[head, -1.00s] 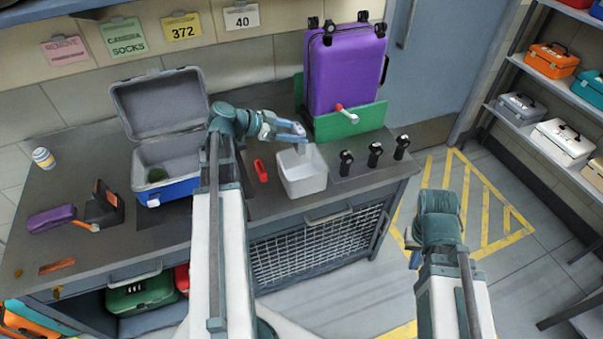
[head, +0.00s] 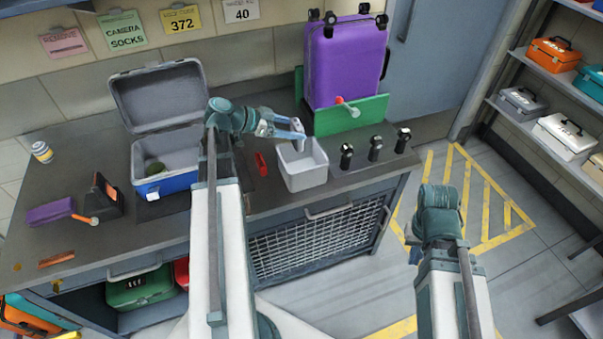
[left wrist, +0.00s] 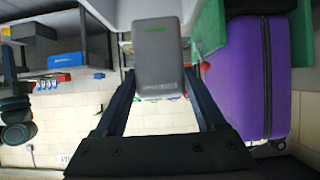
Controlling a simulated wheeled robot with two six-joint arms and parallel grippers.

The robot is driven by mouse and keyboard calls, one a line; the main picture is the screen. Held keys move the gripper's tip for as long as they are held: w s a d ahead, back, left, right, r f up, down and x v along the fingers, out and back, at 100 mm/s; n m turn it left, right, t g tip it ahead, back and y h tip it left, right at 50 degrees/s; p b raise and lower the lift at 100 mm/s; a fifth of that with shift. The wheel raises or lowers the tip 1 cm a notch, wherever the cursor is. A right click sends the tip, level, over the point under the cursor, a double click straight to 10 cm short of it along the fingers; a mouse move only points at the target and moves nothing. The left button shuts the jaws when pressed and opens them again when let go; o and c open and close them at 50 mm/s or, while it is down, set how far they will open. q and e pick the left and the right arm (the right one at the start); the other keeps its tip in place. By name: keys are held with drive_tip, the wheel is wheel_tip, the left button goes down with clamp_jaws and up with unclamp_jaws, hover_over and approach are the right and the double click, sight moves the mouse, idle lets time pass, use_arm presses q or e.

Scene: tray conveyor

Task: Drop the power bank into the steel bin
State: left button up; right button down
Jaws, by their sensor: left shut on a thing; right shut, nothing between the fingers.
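My left gripper (head: 297,130) is shut on the power bank and holds it just above the steel bin. The power bank (left wrist: 157,55) is a dark grey block with a small green mark, between the fingertips in the left wrist view. In the head view it is small and partly covered by the fingers. The steel bin (head: 304,182) is a light grey, open-topped box near the counter's front edge. Its inside looks empty from here. My right gripper (head: 413,256) is shut and empty, low over the floor at right, mostly hidden by its own wrist.
A green panel (head: 352,118) with a red-tipped lever and a purple suitcase (head: 345,65) stand behind the bin. Several black-topped posts (head: 375,149) are to its right. A red object (head: 261,164) and an open blue cooler (head: 168,184) are to its left.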

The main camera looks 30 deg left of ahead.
use_arm(q)
drive_tip(key=shift+f, duration=0.6)
use_arm(e)
drive_tip(key=shift+f, duration=0.6)
use_arm(q)
drive_tip(key=o, duration=1.5)
drive_tip(key=shift+o, duration=0.2)
drive_tip(key=p+v, duration=0.6)
drive_tip(key=v, duration=0.8)
use_arm(e)
wheel_tip(320, 180, up, 7)
drive_tip(key=shift+f, duration=0.15)
use_arm(q)
drive_tip(key=shift+w, duration=0.1)
